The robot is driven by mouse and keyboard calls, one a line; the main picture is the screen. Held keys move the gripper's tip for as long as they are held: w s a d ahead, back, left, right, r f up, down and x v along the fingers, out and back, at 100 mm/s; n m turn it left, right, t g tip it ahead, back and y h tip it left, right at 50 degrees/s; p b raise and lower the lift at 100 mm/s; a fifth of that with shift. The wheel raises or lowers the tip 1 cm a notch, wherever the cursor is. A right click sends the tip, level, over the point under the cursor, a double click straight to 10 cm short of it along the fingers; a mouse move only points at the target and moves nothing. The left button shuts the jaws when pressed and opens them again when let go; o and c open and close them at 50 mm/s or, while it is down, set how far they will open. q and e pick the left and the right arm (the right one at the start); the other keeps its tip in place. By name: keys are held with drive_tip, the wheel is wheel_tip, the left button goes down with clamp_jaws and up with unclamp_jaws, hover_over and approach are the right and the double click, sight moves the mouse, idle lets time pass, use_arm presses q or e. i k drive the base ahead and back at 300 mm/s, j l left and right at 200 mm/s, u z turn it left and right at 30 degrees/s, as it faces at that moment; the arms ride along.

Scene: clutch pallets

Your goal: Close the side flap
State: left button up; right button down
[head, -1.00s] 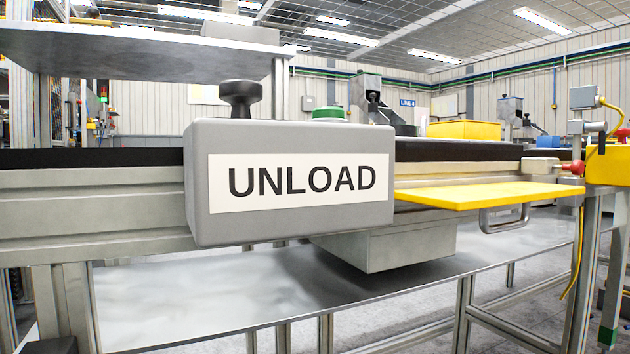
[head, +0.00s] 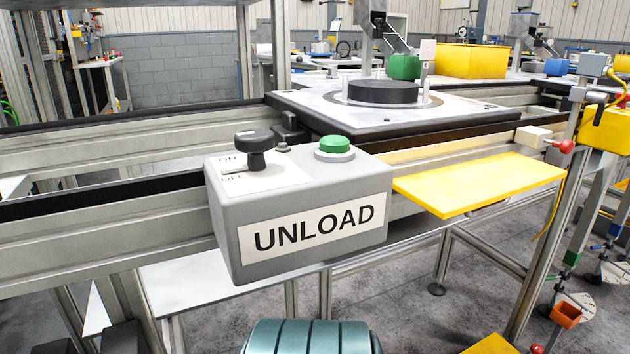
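The side flap appears to be the flat yellow panel (head: 482,185) on the front side of the conveyor, to the right of the grey UNLOAD box (head: 300,215). It sticks out toward me from the rail, roughly level, with its top face showing. Nothing lies on it. Neither of my grippers is in view, and nothing is seen touching the panel.
The UNLOAD box carries a black knob (head: 255,150) and a green button (head: 334,146). A dark disc (head: 383,91) sits on the plate behind. A post with a red-tipped part (head: 566,146) stands right of the panel. The floor (head: 400,300) below is partly open.

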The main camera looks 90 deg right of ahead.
sight(472, 189)
drive_tip(key=k, duration=0.65)
drive_tip(key=z, duration=2.75)
drive_tip(key=k+j, duration=0.15)
drive_tip(key=j, duration=0.25)
drive_tip(key=k+j, duration=0.15)
drive_tip(key=j, duration=0.25)
drive_tip(key=i, duration=0.35)
